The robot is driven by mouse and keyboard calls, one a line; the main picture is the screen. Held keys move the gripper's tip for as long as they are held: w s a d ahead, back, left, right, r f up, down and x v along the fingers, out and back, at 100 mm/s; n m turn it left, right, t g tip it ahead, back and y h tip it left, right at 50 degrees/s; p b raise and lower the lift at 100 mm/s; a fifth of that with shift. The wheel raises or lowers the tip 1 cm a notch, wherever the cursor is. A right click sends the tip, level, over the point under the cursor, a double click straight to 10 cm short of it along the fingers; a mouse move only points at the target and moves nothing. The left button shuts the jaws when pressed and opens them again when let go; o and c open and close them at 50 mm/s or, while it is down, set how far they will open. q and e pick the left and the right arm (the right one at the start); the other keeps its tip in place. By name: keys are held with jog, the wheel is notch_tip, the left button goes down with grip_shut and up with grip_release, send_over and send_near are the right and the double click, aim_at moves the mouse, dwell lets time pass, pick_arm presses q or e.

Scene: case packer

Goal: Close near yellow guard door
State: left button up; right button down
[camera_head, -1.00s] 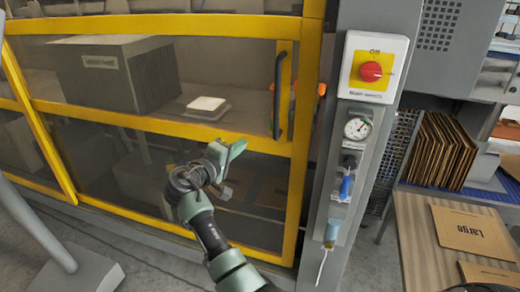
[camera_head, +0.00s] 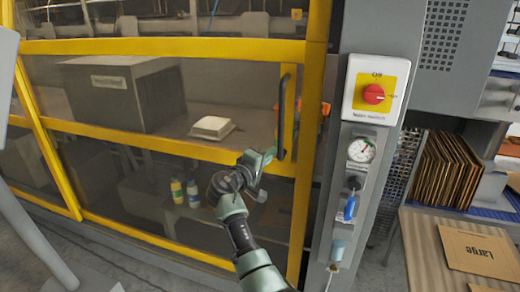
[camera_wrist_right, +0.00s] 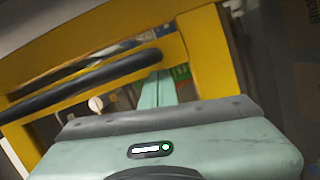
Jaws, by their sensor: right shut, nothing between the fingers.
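The near yellow guard door (camera_head: 150,148) has a yellow frame and clear panels. Its right edge lies beside a yellow post (camera_head: 312,120); I cannot tell whether a gap is left between them. A black upright handle (camera_head: 282,112) sits near that edge. My right gripper (camera_head: 266,160) is shut and empty, just left of the handle's lower end. In the right wrist view, the shut fingers (camera_wrist_right: 160,88) point at the yellow frame (camera_wrist_right: 205,50), with the black handle (camera_wrist_right: 85,76) crossing on the left. Contact with the door is unclear. My left gripper is not in view.
Behind the panels are a grey box (camera_head: 120,90), a pale block (camera_head: 212,128) and small bottles (camera_head: 184,190). A grey column right of the door carries a red switch (camera_head: 373,94) and a gauge (camera_head: 361,150). Cardboard (camera_head: 480,250) lies on a table at right.

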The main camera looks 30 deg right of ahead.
jog(key=shift+s+d+f, duration=0.15)
jog(key=shift+d, duration=0.05)
jog(key=s+d+p, duration=0.1)
jog(key=s, duration=0.1)
jog(key=s+d+p, duration=0.1)
jog(key=s+d, duration=0.1)
jog(key=shift+d, duration=0.15)
jog(key=shift+s+d, duration=0.15)
jog(key=shift+f, duration=0.1)
